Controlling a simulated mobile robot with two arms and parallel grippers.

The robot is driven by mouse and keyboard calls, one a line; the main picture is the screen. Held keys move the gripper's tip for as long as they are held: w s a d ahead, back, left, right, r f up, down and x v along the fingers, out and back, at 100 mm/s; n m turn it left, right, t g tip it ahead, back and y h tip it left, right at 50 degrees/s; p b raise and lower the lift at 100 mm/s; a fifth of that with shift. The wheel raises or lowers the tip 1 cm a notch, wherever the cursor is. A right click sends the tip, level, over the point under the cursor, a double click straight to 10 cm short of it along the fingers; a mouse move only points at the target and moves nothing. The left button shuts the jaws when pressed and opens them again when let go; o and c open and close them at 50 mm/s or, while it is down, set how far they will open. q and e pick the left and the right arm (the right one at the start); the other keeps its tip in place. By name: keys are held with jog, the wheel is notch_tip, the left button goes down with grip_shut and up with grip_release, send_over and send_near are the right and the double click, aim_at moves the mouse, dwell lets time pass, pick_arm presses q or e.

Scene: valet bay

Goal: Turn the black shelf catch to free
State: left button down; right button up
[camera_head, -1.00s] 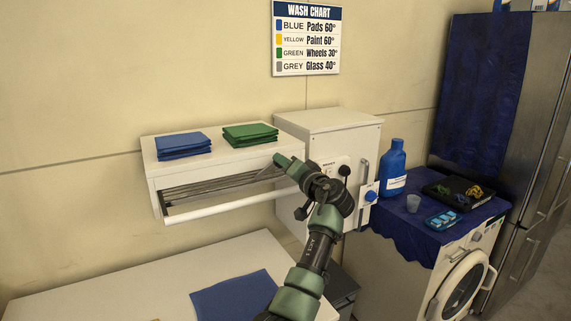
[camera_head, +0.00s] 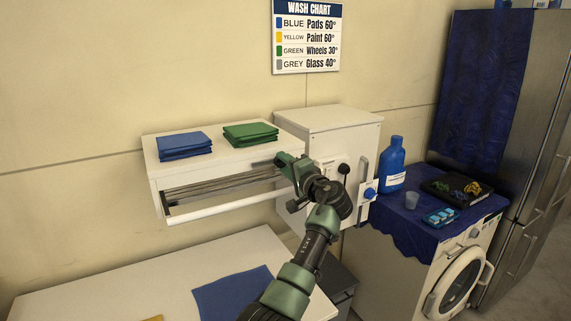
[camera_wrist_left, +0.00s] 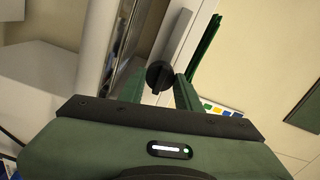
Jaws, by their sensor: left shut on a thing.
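The black shelf catch (camera_wrist_left: 159,76) shows in the left wrist view as a round black knob with a raised grip bar, on a pale surface beside the rail. My left gripper (camera_wrist_left: 160,84) has its green fingers on either side of it and is shut on it. In the head view my left gripper (camera_head: 281,161) is at the right end of the white wall shelf (camera_head: 155,168), near its front. There the gripper and wrist hide the catch. The catch's exact angle is hard to read. My right gripper is not in view.
Folded blue cloths (camera_head: 184,146) and green cloths (camera_head: 250,134) lie on the shelf. A white cabinet (camera_head: 325,121) stands close to the right of my gripper. A blue bottle (camera_head: 392,166) and a black tray (camera_head: 440,190) are on the washer. The white table (camera_head: 120,280) is below.

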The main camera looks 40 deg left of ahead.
pick_arm(q)
jog(key=shift+a+r, duration=0.1)
jog(key=shift+r, duration=0.25)
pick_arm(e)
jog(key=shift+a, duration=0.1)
pick_arm(q)
jog(key=c, duration=1)
grip_release()
jog(key=shift+c, duration=0.2)
jog(key=shift+o, duration=0.2)
jog(key=shift+f, duration=0.3)
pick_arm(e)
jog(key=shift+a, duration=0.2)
pick_arm(q)
jog(key=b+v, duration=0.3)
jog(key=v, duration=0.4)
jog(key=shift+d, duration=0.35)
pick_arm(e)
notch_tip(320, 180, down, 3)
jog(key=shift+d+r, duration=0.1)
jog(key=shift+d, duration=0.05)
pick_arm(q)
jog(key=shift+s, duration=0.1)
